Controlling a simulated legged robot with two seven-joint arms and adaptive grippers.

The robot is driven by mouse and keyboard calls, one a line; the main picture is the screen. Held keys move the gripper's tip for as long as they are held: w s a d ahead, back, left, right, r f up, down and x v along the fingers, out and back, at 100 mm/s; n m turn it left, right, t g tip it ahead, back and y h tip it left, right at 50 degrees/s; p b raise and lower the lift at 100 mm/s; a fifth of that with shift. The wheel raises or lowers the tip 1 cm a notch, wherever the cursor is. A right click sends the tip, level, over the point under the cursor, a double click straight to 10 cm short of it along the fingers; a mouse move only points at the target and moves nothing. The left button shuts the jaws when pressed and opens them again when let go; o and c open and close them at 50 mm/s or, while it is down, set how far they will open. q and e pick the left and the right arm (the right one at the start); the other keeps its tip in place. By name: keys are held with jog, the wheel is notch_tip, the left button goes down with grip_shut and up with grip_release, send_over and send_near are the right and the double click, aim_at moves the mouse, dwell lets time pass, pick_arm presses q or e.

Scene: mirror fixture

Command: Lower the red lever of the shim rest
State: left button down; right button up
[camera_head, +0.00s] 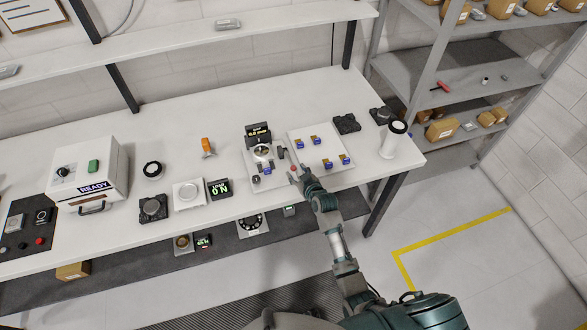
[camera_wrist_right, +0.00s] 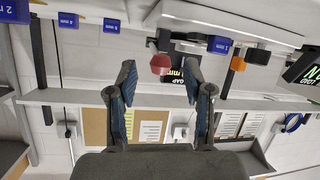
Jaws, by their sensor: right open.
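The shim rest (camera_head: 251,170) stands on the table, a pale base with small metal parts and a dark display (camera_head: 258,133) behind it. Its lever's red knob (camera_head: 293,169) is at the right side of the base, right by my right gripper (camera_head: 299,174). In the right wrist view the red knob (camera_wrist_right: 160,64) shows between and just beyond the two fingertips. My right gripper (camera_wrist_right: 160,77) is open and empty there. Whether a finger touches the knob cannot be told. The lever's arm is mostly hidden. My left gripper is not in view.
A white board (camera_head: 335,173) with several blue-tagged shims lies just right of the rest. A white cylinder (camera_head: 392,140) stands near the table's right end. A lit display (camera_head: 219,189) and a white round-topped device (camera_head: 188,194) sit to the left. The table front between them is clear.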

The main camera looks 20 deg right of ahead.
aim_at(295, 170)
jog(key=shift+x, duration=1.8)
grip_shut()
